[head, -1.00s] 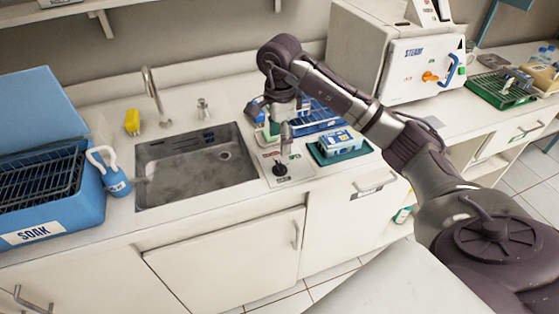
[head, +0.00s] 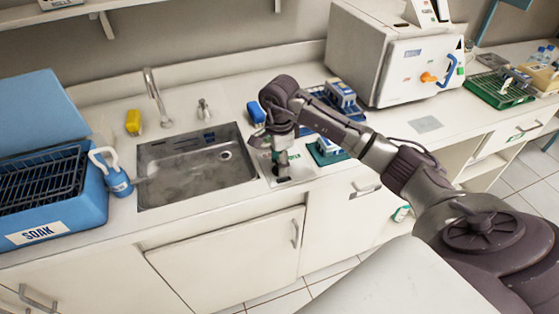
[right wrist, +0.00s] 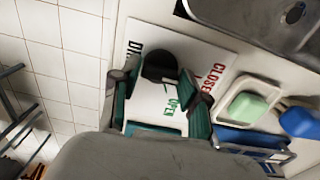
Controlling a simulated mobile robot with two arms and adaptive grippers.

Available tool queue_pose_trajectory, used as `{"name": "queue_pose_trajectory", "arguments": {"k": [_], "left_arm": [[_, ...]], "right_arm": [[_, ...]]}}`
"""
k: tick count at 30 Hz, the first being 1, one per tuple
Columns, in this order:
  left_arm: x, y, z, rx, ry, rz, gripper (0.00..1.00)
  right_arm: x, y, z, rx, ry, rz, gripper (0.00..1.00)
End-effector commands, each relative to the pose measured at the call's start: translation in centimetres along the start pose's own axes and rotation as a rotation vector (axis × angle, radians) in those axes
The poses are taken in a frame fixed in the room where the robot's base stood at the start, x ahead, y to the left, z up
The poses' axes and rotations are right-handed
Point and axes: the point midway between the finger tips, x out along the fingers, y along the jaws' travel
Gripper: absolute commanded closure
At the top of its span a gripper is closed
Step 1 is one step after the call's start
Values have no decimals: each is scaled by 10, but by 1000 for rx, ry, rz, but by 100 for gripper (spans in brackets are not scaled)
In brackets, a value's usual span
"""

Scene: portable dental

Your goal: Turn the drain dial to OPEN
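The drain dial is a black round knob (right wrist: 160,66) on a white label plate (head: 268,170) at the right of the sink. In the right wrist view the plate carries red CLOSED lettering, green OPEN lettering and a partly covered black word. My right gripper (head: 283,175) points down over the plate and hides most of the dial in the head view. In the right wrist view its teal-padded fingers (right wrist: 160,98) are apart, one on each side of the knob, with small gaps seeming to show. I cannot tell where the dial points. My left gripper is not in view.
The metal sink (head: 195,190) with its tap (head: 157,95) lies left of the plate. A green tray (head: 318,156) is close right of my gripper; the steam sterilizer (head: 390,60) stands behind.

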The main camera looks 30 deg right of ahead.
Motion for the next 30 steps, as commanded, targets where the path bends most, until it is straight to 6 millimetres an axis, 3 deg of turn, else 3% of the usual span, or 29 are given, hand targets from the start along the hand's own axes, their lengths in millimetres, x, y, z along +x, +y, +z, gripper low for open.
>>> {"name": "queue_pose_trajectory", "arguments": {"k": [1,6,17,30], "left_arm": [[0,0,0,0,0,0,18],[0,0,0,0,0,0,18],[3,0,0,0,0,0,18],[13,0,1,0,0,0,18]], "right_arm": [[0,0,0,0,0,0,68],[0,0,0,0,0,-1,93],[0,0,-1,69,2,-2,93],[0,0,-1,422,1,-2,93]]}}
